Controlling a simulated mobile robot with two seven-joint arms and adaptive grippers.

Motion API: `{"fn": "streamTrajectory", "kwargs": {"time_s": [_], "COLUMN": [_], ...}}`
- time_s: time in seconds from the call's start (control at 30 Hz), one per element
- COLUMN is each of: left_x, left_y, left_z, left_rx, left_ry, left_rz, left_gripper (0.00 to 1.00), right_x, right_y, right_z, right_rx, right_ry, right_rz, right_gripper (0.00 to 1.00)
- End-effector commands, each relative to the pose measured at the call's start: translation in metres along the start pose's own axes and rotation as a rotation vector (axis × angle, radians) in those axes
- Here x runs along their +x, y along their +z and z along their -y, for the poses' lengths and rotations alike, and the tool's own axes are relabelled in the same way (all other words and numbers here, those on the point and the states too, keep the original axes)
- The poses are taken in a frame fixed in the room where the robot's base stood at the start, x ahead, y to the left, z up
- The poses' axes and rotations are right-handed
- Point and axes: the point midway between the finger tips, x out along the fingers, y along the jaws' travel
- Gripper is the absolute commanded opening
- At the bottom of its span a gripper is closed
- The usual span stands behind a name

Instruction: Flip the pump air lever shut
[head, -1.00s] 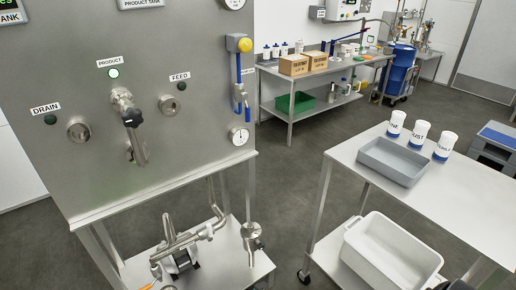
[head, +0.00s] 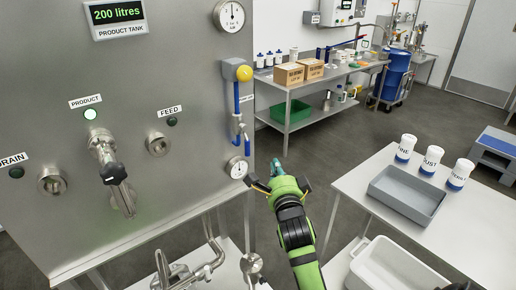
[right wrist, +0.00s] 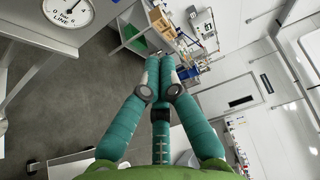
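The pump air fitting hangs on the right edge of the steel tank panel. A yellow knob (head: 243,74) sits at its top, with a blue line running down to a blue lever (head: 239,130) that points roughly downward. The small label beside it is too small to read. A round air line gauge (head: 237,167) sits just below; it also shows in the right wrist view (right wrist: 69,10). My right gripper (head: 276,168), with teal fingers, is right of and below the lever, apart from it. In the right wrist view its fingertips (right wrist: 161,62) are together with nothing between them. My left gripper is out of view.
A steel cart (head: 352,185) with a grey tray (head: 405,196) and several white bottles stands at the right. A white tub (head: 395,268) is below. Pump pipework (head: 190,274) lies under the panel. The floor between panel and cart is open.

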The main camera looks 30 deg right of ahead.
Motion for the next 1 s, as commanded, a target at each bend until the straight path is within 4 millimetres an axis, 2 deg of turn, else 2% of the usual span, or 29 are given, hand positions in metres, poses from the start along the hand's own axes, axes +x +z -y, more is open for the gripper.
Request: {"fn": "streamTrajectory", "kwargs": {"time_s": [0.17,0.33,0.83,0.87,0.9,1.0], "left_x": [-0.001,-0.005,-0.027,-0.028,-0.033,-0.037], "left_y": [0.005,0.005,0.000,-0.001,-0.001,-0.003], "left_z": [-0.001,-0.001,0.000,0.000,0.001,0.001], "left_rx": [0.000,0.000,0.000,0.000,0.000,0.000], "left_ry": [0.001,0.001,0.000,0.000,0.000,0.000], "left_rz": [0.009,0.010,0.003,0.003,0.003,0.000], "left_gripper": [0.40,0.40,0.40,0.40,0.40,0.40], "right_x": [0.001,0.014,0.101,0.103,0.098,0.092], "right_y": [0.001,0.001,0.001,0.002,0.012,0.025], "right_z": [0.000,0.002,0.002,0.001,0.001,0.001], "right_rx": [-0.001,-0.002,-0.004,-0.003,0.001,-0.001], "right_ry": [0.001,0.000,0.000,0.002,0.005,0.004], "right_rz": [0.001,0.002,0.002,0.002,0.005,0.004], "right_gripper": [0.00,0.00,0.00,0.00,0.00,0.00]}}
